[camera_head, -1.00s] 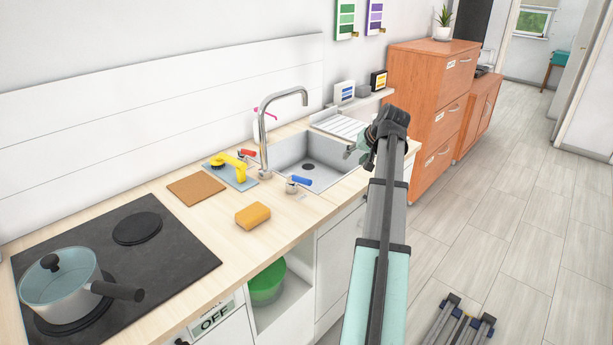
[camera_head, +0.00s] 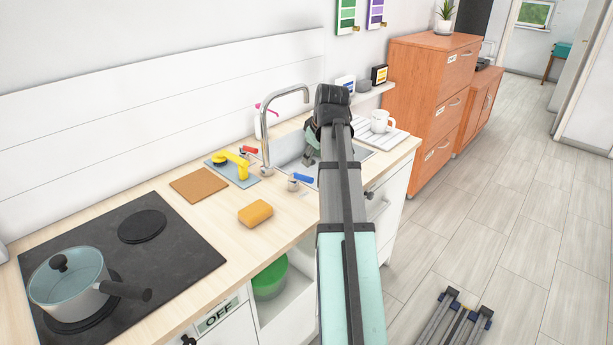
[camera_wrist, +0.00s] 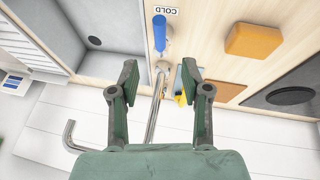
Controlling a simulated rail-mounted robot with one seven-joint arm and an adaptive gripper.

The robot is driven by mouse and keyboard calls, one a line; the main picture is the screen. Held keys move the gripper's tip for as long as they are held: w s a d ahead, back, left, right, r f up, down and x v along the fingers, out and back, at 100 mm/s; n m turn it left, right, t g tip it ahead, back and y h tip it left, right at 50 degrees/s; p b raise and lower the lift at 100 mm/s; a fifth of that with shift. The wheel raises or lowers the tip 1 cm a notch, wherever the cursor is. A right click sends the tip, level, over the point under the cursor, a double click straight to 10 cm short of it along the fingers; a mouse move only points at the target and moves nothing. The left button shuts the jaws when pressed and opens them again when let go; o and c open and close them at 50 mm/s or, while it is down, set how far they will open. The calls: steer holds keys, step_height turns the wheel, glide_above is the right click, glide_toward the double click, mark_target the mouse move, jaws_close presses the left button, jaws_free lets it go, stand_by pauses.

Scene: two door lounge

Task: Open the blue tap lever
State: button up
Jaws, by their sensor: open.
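The blue tap lever (camera_head: 303,178) sits on a small metal base on the wooden counter, at the front left corner of the sink (camera_head: 285,147). In the wrist view the blue lever (camera_wrist: 159,33) lies beside a "COLD" label, ahead of the gap between my fingertips. My gripper (camera_wrist: 165,72) is open and empty, apart from the lever. In the head view my gripper (camera_head: 310,158) is over the sink, partly hidden by my arm. The red lever (camera_head: 249,150) is behind the tap. The curved metal spout (camera_head: 264,125) rises between the levers.
An orange sponge (camera_head: 255,213) and brown board (camera_head: 199,185) lie to the left. A white mug (camera_head: 381,121) stands on the drainer. A pot (camera_head: 68,283) stands on the hob.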

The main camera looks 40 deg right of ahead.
mark_target(306, 177)
steer(key=p+x, duration=0.1)
steer(key=x, duration=1.1)
jaws_close()
